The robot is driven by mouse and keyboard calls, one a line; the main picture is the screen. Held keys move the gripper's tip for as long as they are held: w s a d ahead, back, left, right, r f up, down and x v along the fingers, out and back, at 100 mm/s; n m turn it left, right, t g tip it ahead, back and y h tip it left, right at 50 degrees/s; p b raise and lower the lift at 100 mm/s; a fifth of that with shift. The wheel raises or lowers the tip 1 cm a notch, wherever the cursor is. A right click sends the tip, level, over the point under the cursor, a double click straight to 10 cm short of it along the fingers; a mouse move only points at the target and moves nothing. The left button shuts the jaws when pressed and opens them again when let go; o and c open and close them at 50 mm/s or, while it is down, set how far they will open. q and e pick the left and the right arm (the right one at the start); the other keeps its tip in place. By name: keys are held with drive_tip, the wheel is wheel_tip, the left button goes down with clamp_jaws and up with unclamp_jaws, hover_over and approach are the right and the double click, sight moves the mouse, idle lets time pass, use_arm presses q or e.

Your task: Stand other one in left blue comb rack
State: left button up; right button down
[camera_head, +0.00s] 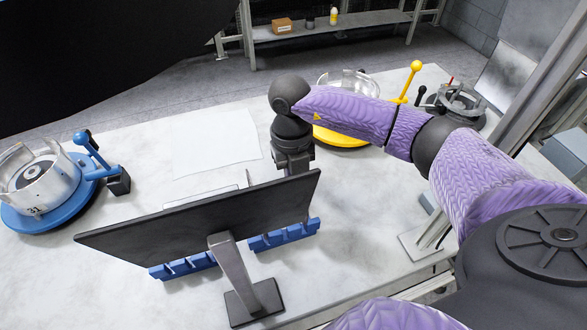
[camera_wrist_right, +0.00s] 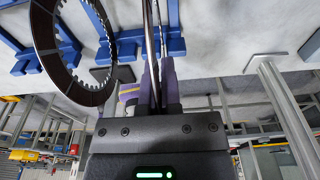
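Two blue comb racks show under the lower edge of a black monitor in the head view, the left rack (camera_head: 182,267) and the right rack (camera_head: 283,235). My right gripper (camera_head: 292,172) reaches down behind the monitor, which hides its fingertips. In the right wrist view my right gripper (camera_wrist_right: 158,75) has its purple fingers closed on a thin steel plate (camera_wrist_right: 150,30), seen edge-on. A dark toothed ring plate (camera_wrist_right: 42,35) stands at the left of that view, by blue rack parts (camera_wrist_right: 130,45); its seating is unclear. My left gripper is not in view.
The black monitor (camera_head: 200,215) on its stand blocks much of the rack area. A blue-based clutch fixture (camera_head: 50,215) sits at the left, a yellow-based one (camera_head: 340,137) behind my arm. The table between left fixture and monitor is clear.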

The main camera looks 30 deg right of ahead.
drive_tip(key=shift+f+b, duration=0.3)
drive_tip(key=shift+f, duration=0.5)
drive_tip(key=c, duration=0.7)
unclamp_jaws()
drive_tip(key=shift+c, duration=0.2)
wheel_tip(320, 180, up, 8)
drive_tip(key=p, duration=0.7)
drive_tip(key=shift+r, duration=0.2)
drive_tip(key=shift+f, duration=0.15)
